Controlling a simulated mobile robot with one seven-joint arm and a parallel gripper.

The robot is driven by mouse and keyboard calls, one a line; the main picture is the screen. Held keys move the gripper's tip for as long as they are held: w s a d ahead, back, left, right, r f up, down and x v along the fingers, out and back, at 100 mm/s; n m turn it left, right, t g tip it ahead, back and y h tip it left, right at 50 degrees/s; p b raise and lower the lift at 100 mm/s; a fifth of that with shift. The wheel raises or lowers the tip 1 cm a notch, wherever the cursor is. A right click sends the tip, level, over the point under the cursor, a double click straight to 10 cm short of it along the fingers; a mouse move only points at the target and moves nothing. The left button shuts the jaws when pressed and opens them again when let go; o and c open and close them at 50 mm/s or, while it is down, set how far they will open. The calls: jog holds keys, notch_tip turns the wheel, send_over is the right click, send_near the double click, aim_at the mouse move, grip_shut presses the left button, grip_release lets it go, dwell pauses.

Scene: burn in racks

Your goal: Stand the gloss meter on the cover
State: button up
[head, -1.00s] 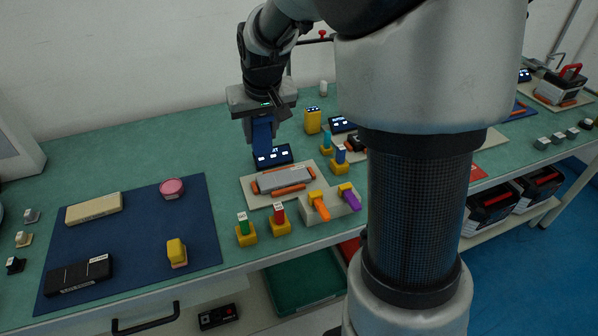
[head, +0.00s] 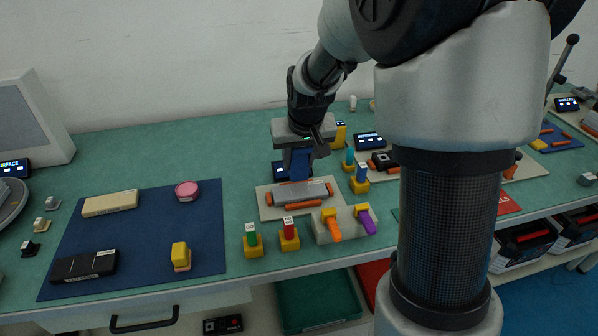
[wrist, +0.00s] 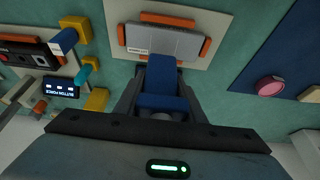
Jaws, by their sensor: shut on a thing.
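My gripper (wrist: 160,103) is shut on a blue block (wrist: 161,75), which I take to be the gloss meter. The block also shows hanging below the jaws in the head view (head: 299,163). A flat grey piece with a small white label, apparently the cover (head: 298,193), lies between orange strips on a pale board. The cover also shows in the wrist view (wrist: 163,40). The block is at the cover's back edge in the head view and overlaps its near edge in the wrist view. I cannot tell whether they touch.
A dark display (head: 279,170) stands just behind the board, partly hidden. Yellow-based plugs (head: 289,235) and a grey block with orange and purple pegs (head: 342,224) stand in front. A blue mat (head: 140,240) with a pink tin (head: 187,191) lies to the left.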

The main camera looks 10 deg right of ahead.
aim_at(298, 169)
jog(key=shift+f, duration=1.45)
jog(key=shift+f+b, duration=0.2)
jog(key=shift+b, duration=0.2)
jog(key=o, duration=1.2)
jog(key=shift+c, duration=0.2)
jog(key=shift+r, duration=0.15)
